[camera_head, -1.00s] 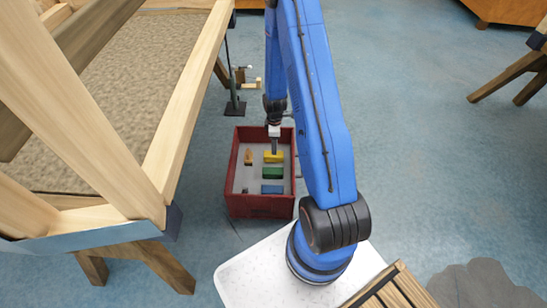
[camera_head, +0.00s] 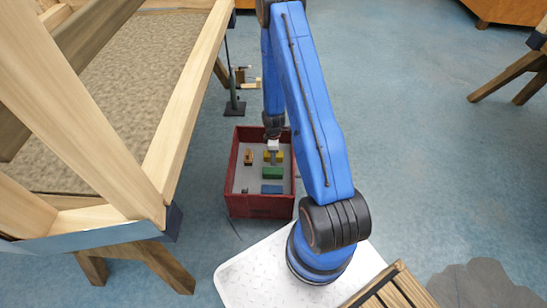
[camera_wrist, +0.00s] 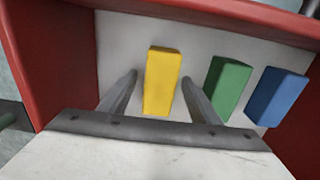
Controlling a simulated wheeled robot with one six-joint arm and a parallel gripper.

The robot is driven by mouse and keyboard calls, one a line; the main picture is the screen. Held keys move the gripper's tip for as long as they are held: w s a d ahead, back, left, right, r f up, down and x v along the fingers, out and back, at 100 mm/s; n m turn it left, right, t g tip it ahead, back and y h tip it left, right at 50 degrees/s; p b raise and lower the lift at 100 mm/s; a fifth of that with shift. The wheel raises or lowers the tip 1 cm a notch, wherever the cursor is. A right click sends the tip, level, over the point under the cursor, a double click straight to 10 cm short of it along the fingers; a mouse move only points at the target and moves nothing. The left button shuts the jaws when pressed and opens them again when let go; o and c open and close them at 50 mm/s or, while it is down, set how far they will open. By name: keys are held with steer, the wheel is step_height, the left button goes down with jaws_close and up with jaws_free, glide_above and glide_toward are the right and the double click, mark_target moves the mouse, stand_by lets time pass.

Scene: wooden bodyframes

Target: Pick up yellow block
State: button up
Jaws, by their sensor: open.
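The yellow block (camera_wrist: 162,80) lies on the light floor of a red crate (camera_wrist: 57,60). In the wrist view it stands between the two open fingers of my gripper (camera_wrist: 158,95), with a gap on each side. In the head view my gripper (camera_head: 273,158) is inside the crate, in front of the yellow block (camera_head: 280,156) and partly covering it. The wrist view does not show clearly how high the fingertips are above the crate floor.
A green block (camera_wrist: 228,88) and a blue block (camera_wrist: 277,97) lie to the right of the yellow one. A small orange-brown block (camera_head: 248,157) lies at the crate's left. The crate walls (camera_head: 258,208) surround all of them. A wooden frame (camera_head: 185,110) stands left of the crate.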

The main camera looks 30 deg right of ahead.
steer(key=shift+f, duration=0.1)
steer(key=shift+c, duration=0.6)
steer(key=c, duration=1.1)
